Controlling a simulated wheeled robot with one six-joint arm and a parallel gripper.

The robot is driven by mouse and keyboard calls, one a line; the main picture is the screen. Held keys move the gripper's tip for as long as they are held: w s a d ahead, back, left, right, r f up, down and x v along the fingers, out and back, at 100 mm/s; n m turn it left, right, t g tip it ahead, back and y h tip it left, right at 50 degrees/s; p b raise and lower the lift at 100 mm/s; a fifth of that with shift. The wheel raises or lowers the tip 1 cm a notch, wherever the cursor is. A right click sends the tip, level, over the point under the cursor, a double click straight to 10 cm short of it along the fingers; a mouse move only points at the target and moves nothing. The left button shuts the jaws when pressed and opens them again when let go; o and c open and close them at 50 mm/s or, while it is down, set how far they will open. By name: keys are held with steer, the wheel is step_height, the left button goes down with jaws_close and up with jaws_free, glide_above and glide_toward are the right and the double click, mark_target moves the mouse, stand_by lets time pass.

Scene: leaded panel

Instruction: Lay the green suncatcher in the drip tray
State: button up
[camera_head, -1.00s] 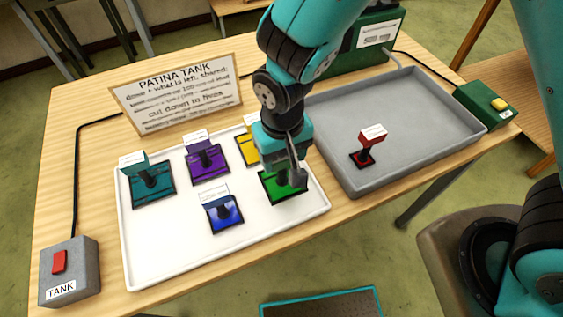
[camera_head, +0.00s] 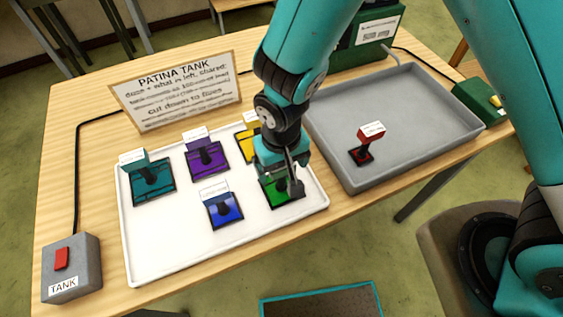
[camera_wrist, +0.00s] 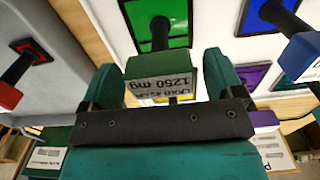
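The green suncatcher (camera_head: 282,192) lies on the white tray (camera_head: 165,262), near its right end. Its dark stem rises to a green block with a white tag, reading 1250 mg in the wrist view (camera_wrist: 160,70). My gripper (camera_head: 283,172) is down over it in the head view and hides part of it. In the wrist view my gripper's fingers (camera_wrist: 164,72) are apart, one on each side of the block, with a gap visible on the right. The grey drip tray (camera_head: 430,148) is to the right and holds a red suncatcher (camera_head: 364,152).
Teal (camera_head: 150,188), purple (camera_head: 206,160), blue (camera_head: 224,212) and yellow (camera_head: 243,145) suncatchers stand on the white tray, close to my gripper. A patina tank sign (camera_head: 175,92) stands behind. The drip tray's right side is free.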

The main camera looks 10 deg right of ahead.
step_height(320, 180, up, 11)
steer(key=b, duration=0.3)
steer(key=s+d+r+n+y, duration=0.4)
steer(key=s+d+r, duration=0.6)
steer(key=r, duration=0.3)
steer(key=shift+s, duration=0.2)
